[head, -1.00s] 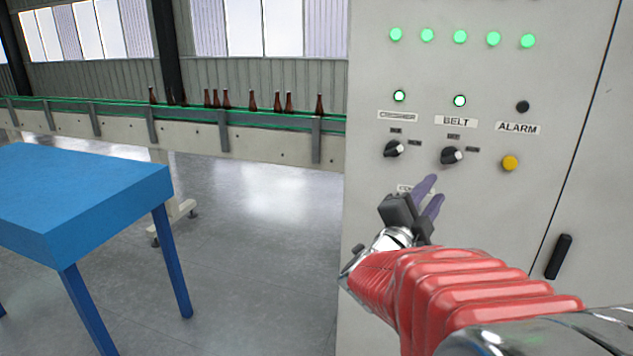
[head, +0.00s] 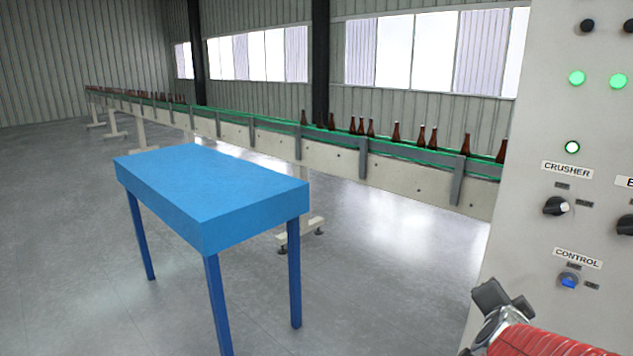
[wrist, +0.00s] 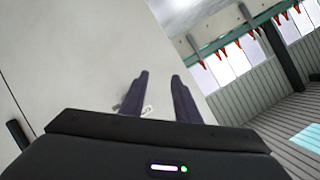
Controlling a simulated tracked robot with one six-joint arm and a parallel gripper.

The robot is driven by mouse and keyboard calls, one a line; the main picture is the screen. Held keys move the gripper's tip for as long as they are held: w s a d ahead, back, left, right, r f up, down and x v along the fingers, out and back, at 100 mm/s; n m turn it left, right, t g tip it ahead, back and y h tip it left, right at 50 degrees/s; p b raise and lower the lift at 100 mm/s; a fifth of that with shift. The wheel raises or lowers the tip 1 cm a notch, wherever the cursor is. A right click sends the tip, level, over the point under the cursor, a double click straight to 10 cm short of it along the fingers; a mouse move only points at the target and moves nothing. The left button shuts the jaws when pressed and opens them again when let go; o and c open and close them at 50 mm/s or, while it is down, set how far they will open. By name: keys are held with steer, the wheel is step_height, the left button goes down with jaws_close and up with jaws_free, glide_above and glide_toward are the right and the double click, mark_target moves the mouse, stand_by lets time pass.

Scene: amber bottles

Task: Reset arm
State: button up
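My red-sleeved arm reaches in at the lower right of the head view, with my gripper (head: 503,297) low in front of the control cabinet (head: 515,225). In the wrist view the two dark fingers of my gripper (wrist: 159,76) stand apart with nothing held between them. The pale cabinet face (wrist: 90,50) lies beyond them, with a small white label partly hidden behind the fingers.
The cabinet carries a CRUSHER knob (head: 556,206), a blue CONTROL switch (head: 569,281) and green lamps (head: 577,78). A bare blue table (head: 210,190) stands left of it. Behind runs a conveyor (head: 410,180) with several amber bottles (head: 396,133). Open floor lies at the left.

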steer(key=s+a+f+n+g+y, duration=0.1)
steer(key=s+a+f+n+y, duration=0.2)
steer(key=a, duration=0.5)
steer(key=s+a+f+n+g+y, duration=0.1)
steer(key=a+f+n+g+y, duration=0.15)
steer(key=a+n+y, duration=0.35)
steer(key=s+a+r+n+g, duration=0.2)
steer(key=s+a+n, duration=0.4)
steer(key=s+a, duration=0.7)
steer(key=shift+s+r+n+h, duration=0.15)
steer(key=shift+r+n+h, duration=0.15)
steer(key=shift+r+n, duration=0.1)
steer(key=shift+d, duration=0.1)
